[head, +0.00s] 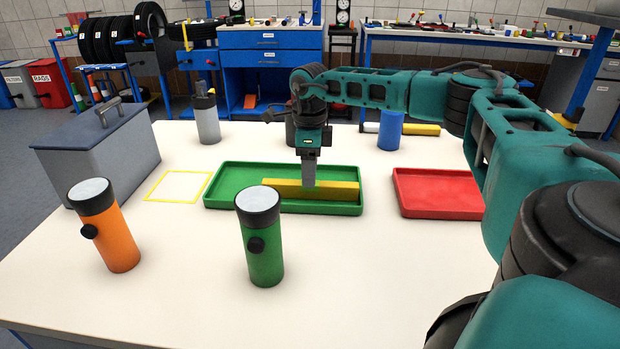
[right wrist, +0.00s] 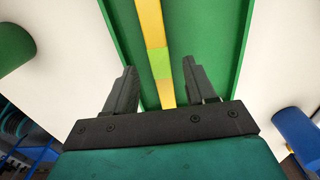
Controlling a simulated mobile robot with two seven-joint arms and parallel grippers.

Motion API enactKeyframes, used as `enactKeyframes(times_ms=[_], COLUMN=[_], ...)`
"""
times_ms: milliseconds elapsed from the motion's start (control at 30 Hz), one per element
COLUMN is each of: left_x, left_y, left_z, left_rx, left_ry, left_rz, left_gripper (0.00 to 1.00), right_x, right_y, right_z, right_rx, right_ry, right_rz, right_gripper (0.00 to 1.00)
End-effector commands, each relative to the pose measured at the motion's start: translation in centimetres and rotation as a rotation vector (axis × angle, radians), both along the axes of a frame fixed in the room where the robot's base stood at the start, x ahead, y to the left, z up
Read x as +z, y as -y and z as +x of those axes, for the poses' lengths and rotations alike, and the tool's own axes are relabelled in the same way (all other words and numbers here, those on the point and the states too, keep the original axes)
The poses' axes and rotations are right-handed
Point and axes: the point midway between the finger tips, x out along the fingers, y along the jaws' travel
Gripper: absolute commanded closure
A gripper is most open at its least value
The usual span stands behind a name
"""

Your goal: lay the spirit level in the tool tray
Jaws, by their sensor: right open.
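The yellow spirit level (head: 338,191) lies lengthwise in the green tray (head: 228,195), toward its right part. In the right wrist view the level (right wrist: 151,25) shows a light green band and runs between my fingers. The green tray's floor and walls (right wrist: 205,30) show around it there. My right gripper (head: 309,184) is over the tray at the level. Its two fingers (right wrist: 162,90) stand apart, one on each side of the level, with a gap visible on the left. My left gripper is not in view.
A red tray (head: 440,212) is at the right. Orange (head: 118,238) and green (head: 262,250) flashlights stand in front. A grey toolbox (head: 110,160), a grey bottle (head: 208,125), a blue cylinder (head: 391,131) and a yellow-handled tool (head: 422,129) surround the tray. A yellow outlined square (head: 178,201) is empty.

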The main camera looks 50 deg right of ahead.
Motion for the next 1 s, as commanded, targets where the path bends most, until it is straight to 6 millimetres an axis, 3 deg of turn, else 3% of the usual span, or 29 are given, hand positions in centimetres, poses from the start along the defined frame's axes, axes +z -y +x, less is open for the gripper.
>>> enactKeyframes(times_ms=[33, 200, 400, 1000], left_x=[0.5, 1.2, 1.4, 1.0], left_y=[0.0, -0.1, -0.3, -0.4], left_z=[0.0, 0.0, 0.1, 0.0], left_rx=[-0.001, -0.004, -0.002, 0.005], left_ry=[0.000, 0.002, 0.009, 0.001], left_rz=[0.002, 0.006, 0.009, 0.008], left_gripper=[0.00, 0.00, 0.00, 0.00], right_x=[1.6, 5.1, 7.6, 8.2], right_y=[0.0, 0.0, 0.0, 0.0], right_z=[0.0, 0.0, 0.0, 0.0], right_rx=[0.000, 0.000, 0.000, 0.000], right_ry=[0.004, 0.002, 0.001, 0.000], right_rz=[0.000, -0.001, -0.001, -0.001], right_gripper=[0.45, 0.45, 0.45, 0.45])
